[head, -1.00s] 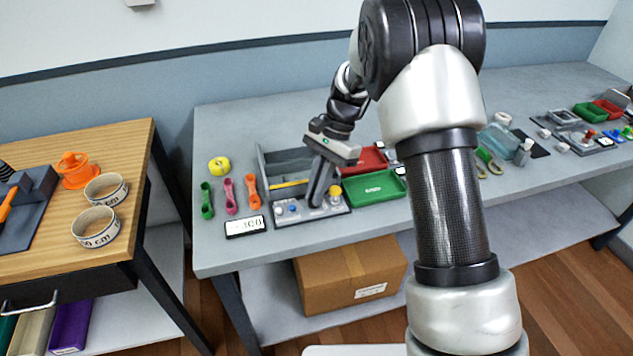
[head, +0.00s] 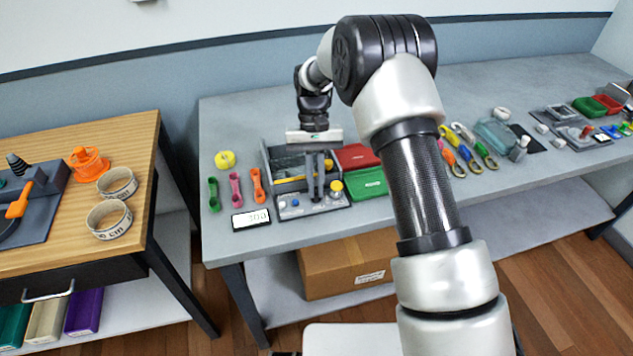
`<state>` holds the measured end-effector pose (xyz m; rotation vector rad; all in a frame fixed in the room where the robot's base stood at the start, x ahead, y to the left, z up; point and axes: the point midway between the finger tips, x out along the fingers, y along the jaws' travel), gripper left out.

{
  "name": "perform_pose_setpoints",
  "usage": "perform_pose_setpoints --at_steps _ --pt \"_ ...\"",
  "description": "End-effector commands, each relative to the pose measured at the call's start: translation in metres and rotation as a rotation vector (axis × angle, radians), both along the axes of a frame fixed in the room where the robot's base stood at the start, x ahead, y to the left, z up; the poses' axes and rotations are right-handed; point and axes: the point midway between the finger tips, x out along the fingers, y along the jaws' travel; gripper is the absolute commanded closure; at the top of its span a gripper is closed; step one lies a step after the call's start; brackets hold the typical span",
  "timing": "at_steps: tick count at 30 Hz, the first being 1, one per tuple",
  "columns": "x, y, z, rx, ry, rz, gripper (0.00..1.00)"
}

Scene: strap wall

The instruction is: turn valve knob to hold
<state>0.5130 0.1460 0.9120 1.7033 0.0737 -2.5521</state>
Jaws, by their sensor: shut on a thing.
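A grey panel (head: 291,213) with small controls lies near the front of the grey table. It bears a blue button (head: 295,202) at its left and a yellow-topped knob (head: 336,187) at its right. My gripper (head: 316,197) points down on the panel between these two, with its fingers close together. It is shut on a small part there, which I take for the valve knob. The fingers hide that knob, so its pointer and markings cannot be read.
Behind the panel is a grey divided tray (head: 268,158). A red bin (head: 356,156) and a green bin (head: 366,183) stand to the right. A small display (head: 251,219) and coloured clips (head: 235,188) lie left. Several carabiners (head: 466,150) lie beyond my arm.

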Motion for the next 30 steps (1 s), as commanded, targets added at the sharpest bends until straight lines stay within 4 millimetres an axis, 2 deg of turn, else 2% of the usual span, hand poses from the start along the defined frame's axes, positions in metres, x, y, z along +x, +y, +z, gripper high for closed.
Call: perform_pose_setpoints --at_steps 12,29,30 --pt "0.0009 0.0015 0.0008 0.0 -0.004 0.185 1.0" --pt "0.0009 0.0017 0.0005 0.0 -0.005 0.21 1.0" --pt "0.0009 0.0017 0.0005 0.0 -0.005 0.211 0.85"
